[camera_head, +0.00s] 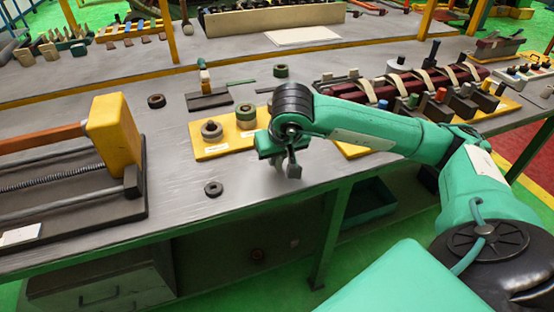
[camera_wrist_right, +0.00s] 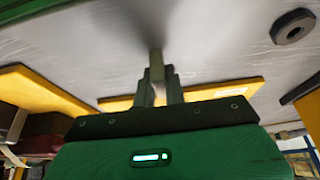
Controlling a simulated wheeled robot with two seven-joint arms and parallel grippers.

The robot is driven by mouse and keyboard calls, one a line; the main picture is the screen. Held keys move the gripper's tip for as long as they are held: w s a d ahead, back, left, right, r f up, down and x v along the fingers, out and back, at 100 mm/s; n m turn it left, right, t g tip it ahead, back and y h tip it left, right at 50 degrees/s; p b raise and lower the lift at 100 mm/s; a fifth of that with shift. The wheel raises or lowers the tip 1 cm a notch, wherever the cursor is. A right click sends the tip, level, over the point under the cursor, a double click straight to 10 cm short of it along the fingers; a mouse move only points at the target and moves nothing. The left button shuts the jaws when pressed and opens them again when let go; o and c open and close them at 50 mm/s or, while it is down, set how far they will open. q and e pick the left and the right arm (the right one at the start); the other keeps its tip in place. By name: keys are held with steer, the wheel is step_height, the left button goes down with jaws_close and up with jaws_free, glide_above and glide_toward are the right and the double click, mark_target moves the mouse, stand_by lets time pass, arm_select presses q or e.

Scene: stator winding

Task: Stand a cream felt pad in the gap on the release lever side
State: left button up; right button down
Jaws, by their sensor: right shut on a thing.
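My right gripper (camera_head: 292,170) hangs over the front part of the grey bench, just in front of the yellow plate. In the right wrist view its fingers (camera_wrist_right: 158,92) are shut on a small pale, thin piece (camera_wrist_right: 157,66) standing up between them; I cannot tell for certain that it is the cream felt pad. In the head view the held piece is too small to make out. At the left is a fixture with a yellow block (camera_head: 113,130), a spring (camera_head: 45,185) and a dark upright (camera_head: 132,183). I cannot tell which part is the release lever. My left gripper is not in view.
A yellow plate (camera_head: 212,152) with rings stands behind my gripper. A dark red banded assembly (camera_head: 385,88) lies behind my right arm.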

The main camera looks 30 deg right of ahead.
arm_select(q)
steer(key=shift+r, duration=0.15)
arm_select(e)
steer(key=shift+f, duration=0.6)
steer(key=shift+f, duration=0.1)
steer(key=c, duration=1.5)
jaws_free()
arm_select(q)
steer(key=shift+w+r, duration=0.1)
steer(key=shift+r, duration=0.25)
